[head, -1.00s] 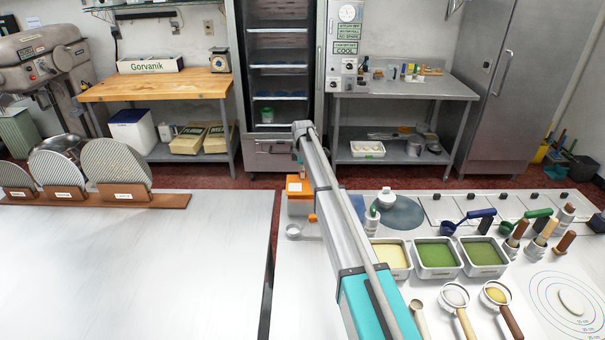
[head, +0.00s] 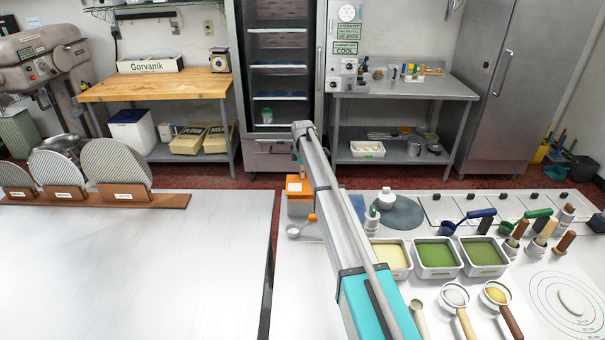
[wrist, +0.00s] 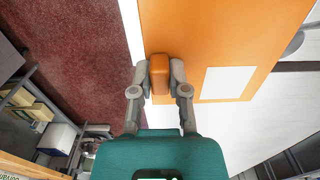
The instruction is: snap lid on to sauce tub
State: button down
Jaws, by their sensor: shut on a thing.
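An orange lid (head: 299,184) with a white label is at the far left end of the right-hand counter in the head view. A boxy tub (head: 299,207) shows beneath it, partly behind my arm; I cannot tell whether the lid is fully seated. In the wrist view the flat orange lid (wrist: 185,25) fills the upper middle. My gripper (wrist: 160,80) is shut on a raised orange block at the lid's near edge, one finger on each side. The tub's walls are hidden under the lid in the wrist view.
A white scoop (head: 293,231) lies in front of the tub. A white bottle (head: 371,220), a blue-grey round mat (head: 403,213) and several filled pans, including a green one (head: 436,253), lie right of my arm. The left worktop (head: 130,270) is largely clear.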

jog(key=shift+f+b, duration=1.1)
dwell(0.4)
jog(key=c, duration=0.5)
grip_release()
jog(key=shift+c, duration=0.2)
jog(key=shift+r, duration=0.25)
notch_tip(320, 180, up, 9)
jog(key=p, duration=0.9)
jog(key=shift+d+f, duration=0.3)
jog(key=shift+f, duration=0.15)
jog(key=d+f+b, duration=0.4)
jog(key=d, duration=0.1)
jog(key=s+d+f+b, duration=0.1)
jog(key=d+f+b, duration=0.4)
jog(key=d, duration=0.1)
jog(key=d+f+b, duration=0.4)
jog(key=d+b, duration=0.1)
jog(key=shift+s+d+f, duration=0.4)
jog(key=shift+f+b, duration=1.85)
jog(key=shift+b, duration=0.1)
